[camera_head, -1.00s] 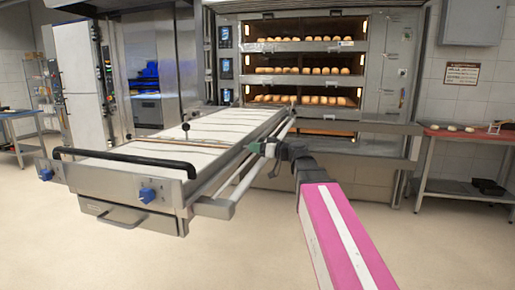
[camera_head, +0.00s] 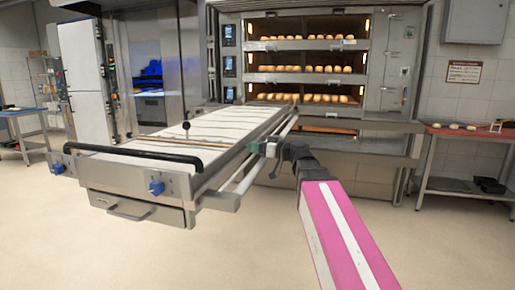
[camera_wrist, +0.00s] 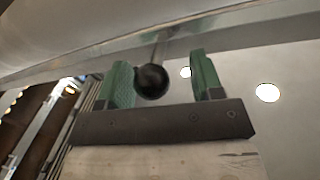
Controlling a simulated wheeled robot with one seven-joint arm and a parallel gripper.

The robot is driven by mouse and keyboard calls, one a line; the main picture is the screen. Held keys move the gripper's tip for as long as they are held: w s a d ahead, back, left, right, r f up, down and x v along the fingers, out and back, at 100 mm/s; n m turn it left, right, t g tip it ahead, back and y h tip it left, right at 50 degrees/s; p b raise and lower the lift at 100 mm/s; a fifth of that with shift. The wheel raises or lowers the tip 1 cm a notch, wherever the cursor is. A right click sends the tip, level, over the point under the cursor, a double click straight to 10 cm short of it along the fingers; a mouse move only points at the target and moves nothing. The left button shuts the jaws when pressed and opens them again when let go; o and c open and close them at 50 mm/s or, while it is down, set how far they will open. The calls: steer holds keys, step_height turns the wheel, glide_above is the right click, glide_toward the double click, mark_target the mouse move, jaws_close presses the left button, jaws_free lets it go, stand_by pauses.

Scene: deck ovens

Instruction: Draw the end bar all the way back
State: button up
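The loader table (camera_head: 190,202) carries a pale belt (camera_head: 225,122) and stands out in front of the ovens. A thin brown end bar (camera_head: 180,139) lies across the belt near the front, with a black-topped knob (camera_head: 186,125) standing at its far side. My gripper (camera_head: 262,148) is at the right side of the loader, by the rail. In the wrist view, a black ball knob (camera_wrist: 152,81) on a thin stem is between my green fingers (camera_wrist: 163,80). It is close to the left finger, with a clear gap to the right one, so the gripper looks open around it.
A black handle (camera_head: 125,156) and blue switch (camera_head: 156,188) are on the loader's front. A side rail (camera_head: 245,176) runs along its right. Deck ovens (camera_head: 305,63) with loaves stand behind. A red-topped table (camera_head: 470,133) is at right. Floor in front is clear.

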steer(key=shift+d, duration=0.15)
steer(key=v, duration=1)
steer(key=shift+s+d, duration=0.15)
steer(key=shift+d, duration=0.1)
step_height(320, 180, down, 26)
steer(key=s+m+g+h, duration=0.3)
steer(key=m+g+h, duration=0.2)
steer(key=m+h, duration=0.15)
steer(key=s+d+f+m+g+h, duration=0.1)
steer(key=s+d+f+g+h, duration=0.1)
steer(key=f, duration=0.7)
steer(key=s+d+f+m+g+h, duration=0.1)
steer(key=s+d+f+h, duration=0.3)
steer(key=f, duration=0.5)
steer(key=s+m+h, duration=0.1)
steer(key=s+h, duration=0.1)
steer(key=h, duration=0.1)
steer(key=shift+s+d+f+g, duration=0.2)
steer(key=shift+s+d+g, duration=0.1)
steer(key=shift+d+g, duration=0.1)
